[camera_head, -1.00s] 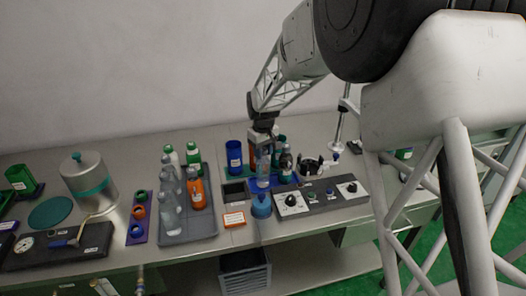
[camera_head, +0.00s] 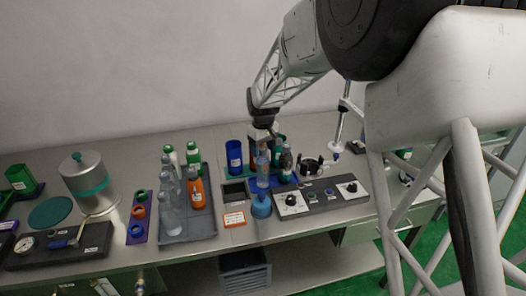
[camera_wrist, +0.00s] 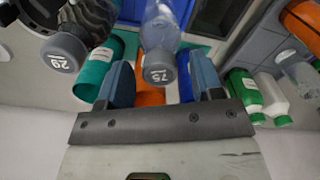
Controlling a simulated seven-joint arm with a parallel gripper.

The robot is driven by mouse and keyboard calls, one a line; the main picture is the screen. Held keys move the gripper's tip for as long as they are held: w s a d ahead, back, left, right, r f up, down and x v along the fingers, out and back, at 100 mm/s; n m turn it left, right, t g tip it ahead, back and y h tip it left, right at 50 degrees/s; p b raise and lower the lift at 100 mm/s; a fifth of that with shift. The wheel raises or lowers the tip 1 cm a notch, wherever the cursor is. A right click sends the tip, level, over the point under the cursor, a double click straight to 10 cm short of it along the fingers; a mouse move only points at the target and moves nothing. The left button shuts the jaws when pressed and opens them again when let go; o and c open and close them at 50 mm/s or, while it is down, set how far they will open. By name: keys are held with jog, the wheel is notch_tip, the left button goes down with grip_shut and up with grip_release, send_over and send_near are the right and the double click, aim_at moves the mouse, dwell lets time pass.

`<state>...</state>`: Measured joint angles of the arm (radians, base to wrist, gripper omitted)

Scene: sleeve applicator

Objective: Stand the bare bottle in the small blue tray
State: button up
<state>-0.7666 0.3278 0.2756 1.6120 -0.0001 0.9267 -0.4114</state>
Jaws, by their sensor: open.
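A clear bottle with a grey cap marked 75 (camera_wrist: 160,66) shows between the two fingers of my gripper (camera_wrist: 163,88) in the wrist view. The fingers are spread, with a gap on each side of the cap. In the head view this clear bottle (camera_head: 262,168) looks upright below my gripper (camera_head: 263,143). Its base is by the small blue tray (camera_head: 284,186); I cannot tell clearly whether it rests on the tray floor. Several more clear bottles (camera_head: 170,215) stand in the grey tray (camera_head: 190,235) to the left.
A bottle with a grey cap marked 29 (camera_wrist: 64,53) is close beside my gripper. A blue cylinder (camera_head: 234,157) stands behind left. A blue round piece (camera_head: 261,206) and a knob panel (camera_head: 318,197) are in front. An orange bottle (camera_head: 197,194) stands in the grey tray.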

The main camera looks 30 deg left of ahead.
notch_tip(320, 180, up, 11)
dwell(0.5)
jog(key=shift+f, duration=0.1)
dwell(0.6)
jog(key=s+d+r+m, duration=0.2)
jog(key=d+r, duration=0.2)
jog(key=d, duration=0.8)
jog(key=s+d+r+m+t, duration=0.1)
jog(key=s+d+r+m, duration=0.15)
jog(key=d, duration=0.95)
jog(key=s+d+r+m, duration=0.2)
jog(key=d+r, duration=0.2)
jog(key=d, duration=0.8)
jog(key=s+d+f+m, duration=0.2)
jog(key=s+d+m, duration=0.1)
jog(key=s+d, duration=0.9)
jog(key=s+d+f+m+t, duration=0.1)
jog(key=s+d+f+m, duration=0.2)
jog(key=s+d, duration=0.9)
jog(key=s+m, duration=0.1)
jog(key=s, duration=0.1)
jog(key=shift+s+d+f+t, duration=0.25)
jog(key=shift+s+d+t, duration=0.05)
jog(key=shift+d, duration=0.05)
